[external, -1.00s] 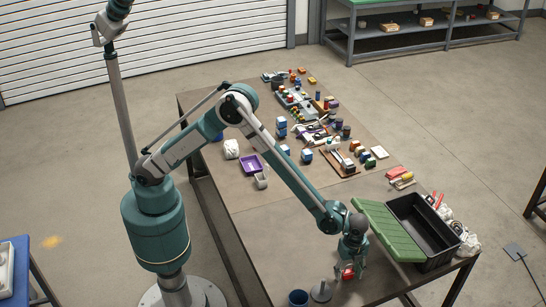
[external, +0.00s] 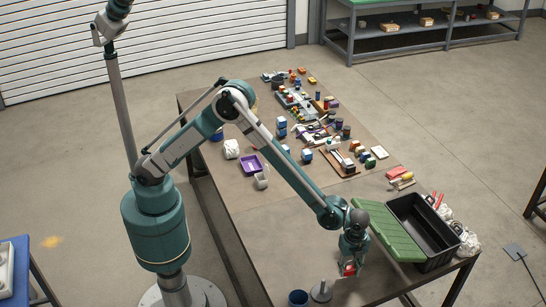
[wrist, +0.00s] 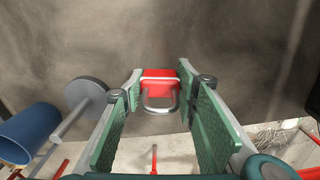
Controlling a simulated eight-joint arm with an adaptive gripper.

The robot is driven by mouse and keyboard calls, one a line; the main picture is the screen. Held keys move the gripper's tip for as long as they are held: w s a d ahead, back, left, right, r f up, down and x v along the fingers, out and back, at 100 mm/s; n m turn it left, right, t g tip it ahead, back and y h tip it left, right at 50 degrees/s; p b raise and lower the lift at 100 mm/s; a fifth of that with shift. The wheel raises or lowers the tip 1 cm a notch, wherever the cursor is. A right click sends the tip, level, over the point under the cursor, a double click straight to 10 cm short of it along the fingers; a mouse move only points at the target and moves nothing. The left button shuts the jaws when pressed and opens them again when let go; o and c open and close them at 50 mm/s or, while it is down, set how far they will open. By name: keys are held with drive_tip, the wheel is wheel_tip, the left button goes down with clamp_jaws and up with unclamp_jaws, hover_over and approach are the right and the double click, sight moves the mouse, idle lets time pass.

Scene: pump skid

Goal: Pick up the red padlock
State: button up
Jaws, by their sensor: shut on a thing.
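The red padlock (wrist: 158,84) has a red body and a silver shackle. In the wrist view it sits between the fingertips of my gripper (wrist: 160,92), with the shackle towards the palm. My gripper is shut on it. In the external view the red padlock (external: 349,269) shows as a small red patch at the tips of my gripper (external: 350,266), near the table's front end. It appears held a little above the tabletop; the exact gap is hard to tell.
A grey round-based post (external: 320,291) and a blue cup (external: 298,298) stand left of my gripper. A black toolbox (external: 424,226) with an open green lid (external: 386,230) is on the right. Several small items lie further back. Bare tabletop (external: 290,220) lies left of my arm.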

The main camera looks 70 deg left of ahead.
wheel_tip(320, 180, up, 8)
drive_tip(key=shift+f, duration=0.25)
